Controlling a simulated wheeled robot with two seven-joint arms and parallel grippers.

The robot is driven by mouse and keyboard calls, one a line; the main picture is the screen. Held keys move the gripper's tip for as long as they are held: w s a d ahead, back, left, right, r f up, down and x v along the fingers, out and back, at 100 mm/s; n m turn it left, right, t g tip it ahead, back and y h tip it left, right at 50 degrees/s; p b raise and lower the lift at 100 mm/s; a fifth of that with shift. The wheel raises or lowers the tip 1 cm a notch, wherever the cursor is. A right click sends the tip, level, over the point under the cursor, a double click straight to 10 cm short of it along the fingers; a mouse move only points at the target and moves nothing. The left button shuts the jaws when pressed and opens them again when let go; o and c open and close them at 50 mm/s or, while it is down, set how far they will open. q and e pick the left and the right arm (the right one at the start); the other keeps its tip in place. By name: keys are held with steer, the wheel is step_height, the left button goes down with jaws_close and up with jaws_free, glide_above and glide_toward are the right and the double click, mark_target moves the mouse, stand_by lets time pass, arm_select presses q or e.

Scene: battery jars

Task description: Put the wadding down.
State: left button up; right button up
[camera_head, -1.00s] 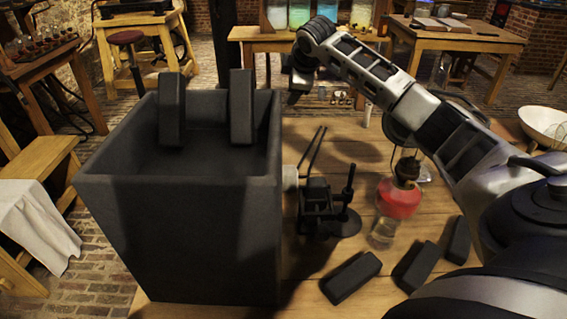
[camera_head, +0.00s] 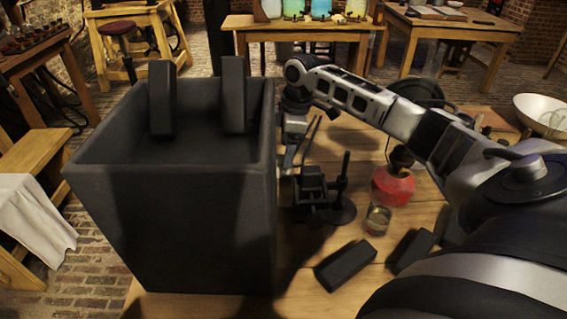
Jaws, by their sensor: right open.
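I cannot make out the wadding for certain in the head view. My right gripper (camera_head: 287,166) points down just right of the large dark box (camera_head: 175,225), close to its right wall and behind the small black stand (camera_head: 313,190). Its jaws are open; the fingertips are small and partly hidden by the box, and I see nothing clearly held between them. My left gripper is not in view.
Two dark blocks (camera_head: 162,98) stand upright in the dark box. More dark blocks (camera_head: 346,265) lie at the table's front. A red lamp (camera_head: 391,187) and a small glass (camera_head: 377,220) stand right of the black stand. A white bowl (camera_head: 541,115) is at far right.

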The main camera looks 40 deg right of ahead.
mark_target(283, 174)
steer(key=f, duration=0.4)
steer(key=shift+w+a+f, duration=0.25)
steer(key=shift+w+f, duration=0.1)
steer(key=shift+f, duration=0.45)
steer(key=c, duration=1.1)
steer(key=shift+r, duration=0.1)
